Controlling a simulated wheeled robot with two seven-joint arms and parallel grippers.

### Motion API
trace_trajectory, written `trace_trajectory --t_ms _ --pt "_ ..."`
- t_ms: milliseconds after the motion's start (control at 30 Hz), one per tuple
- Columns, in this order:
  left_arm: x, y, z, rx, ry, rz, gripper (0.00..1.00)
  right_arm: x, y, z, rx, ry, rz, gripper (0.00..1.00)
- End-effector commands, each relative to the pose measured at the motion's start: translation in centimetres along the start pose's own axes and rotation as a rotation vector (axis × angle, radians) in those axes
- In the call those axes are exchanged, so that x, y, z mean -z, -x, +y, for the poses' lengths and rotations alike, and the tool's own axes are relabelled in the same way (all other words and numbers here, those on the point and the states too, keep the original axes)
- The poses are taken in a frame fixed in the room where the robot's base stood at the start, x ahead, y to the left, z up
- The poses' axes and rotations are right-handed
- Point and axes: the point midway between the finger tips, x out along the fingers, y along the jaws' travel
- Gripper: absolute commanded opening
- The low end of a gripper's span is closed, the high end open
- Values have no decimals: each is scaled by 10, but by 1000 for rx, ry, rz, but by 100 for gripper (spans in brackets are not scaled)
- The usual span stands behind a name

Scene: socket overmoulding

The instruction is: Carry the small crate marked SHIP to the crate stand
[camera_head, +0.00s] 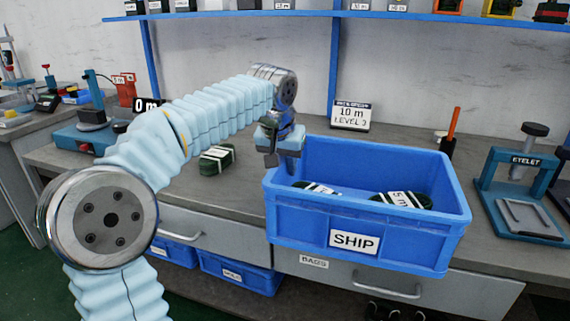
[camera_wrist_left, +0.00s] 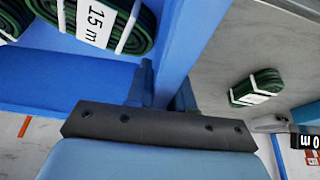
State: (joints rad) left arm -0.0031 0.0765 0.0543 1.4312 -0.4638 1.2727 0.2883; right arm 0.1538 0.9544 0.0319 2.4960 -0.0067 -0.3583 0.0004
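The blue crate marked SHIP (camera_head: 310,228) is at the front of the bench, its front face reaching below the bench's front edge in the head view. Two dark green bundles with white labels, one (camera_head: 402,200) at the right and one (camera_head: 318,187) at the left, lie in it. My left gripper (camera_head: 287,150) points down at the crate's left wall. In the left wrist view its fingers (camera_wrist_left: 165,95) stand on both sides of the wall (camera_wrist_left: 178,45), close against it. My right gripper is not in view. I cannot make out the crate stand.
Another green bundle (camera_head: 217,158) lies on the bench (camera_head: 250,190) left of the crate. A teal EYELET press (camera_head: 522,185) is at the right. Blue crates (camera_head: 238,273) sit below the bench.

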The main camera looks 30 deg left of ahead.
Motion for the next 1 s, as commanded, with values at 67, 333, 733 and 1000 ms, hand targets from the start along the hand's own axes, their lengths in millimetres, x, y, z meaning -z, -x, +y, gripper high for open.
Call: trace_trajectory --t_ms 67,333,733,1000 --pt "0 0 0 -1 -1 1 34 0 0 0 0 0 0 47" --pt "0 0 0 0 0 1 51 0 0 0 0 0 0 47" --pt "1 34 0 -1 0 5 51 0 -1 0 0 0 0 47" --pt "1 97 1 -3 -1 5 51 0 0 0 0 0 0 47"
